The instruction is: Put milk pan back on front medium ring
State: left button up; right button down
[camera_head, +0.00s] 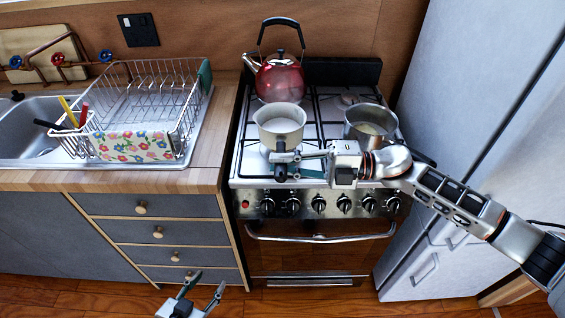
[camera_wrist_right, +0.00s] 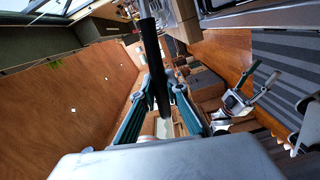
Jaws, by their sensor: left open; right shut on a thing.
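The milk pan (camera_head: 280,126), small, pale and metallic, is upright over the front left of the stove (camera_head: 240,170). I cannot tell whether its base touches the hob. My right gripper (camera_head: 286,161) comes in from the right, in front of the pan, and is shut on its dark handle. In the right wrist view the black handle (camera_wrist_right: 152,50) stands between the fingers of this gripper (camera_wrist_right: 155,95). The front left ring is hidden under the pan. My left gripper (camera_head: 202,289) is open and empty, low in front of the drawers; it also shows in the right wrist view (camera_wrist_right: 262,88).
A second steel pan (camera_head: 370,121) stands at the stove's front right, close behind my right wrist. A red kettle (camera_head: 279,78) stands at the back left. A dish rack (camera_head: 140,105) is on the left counter. A tall fridge (camera_head: 480,120) bounds the right side.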

jog(key=shift+f, duration=0.3)
jog(key=shift+f+b, duration=0.15)
jog(key=shift+b, duration=0.2)
jog(key=c, duration=1.9)
grip_release()
jog(key=shift+f, duration=0.15)
jog(key=shift+d, duration=0.15)
jog(key=shift+s+d+r, duration=0.1)
jog(key=shift+d, duration=1.85)
jog(key=shift+s+d+r, duration=0.1)
jog(key=shift+d, duration=1.85)
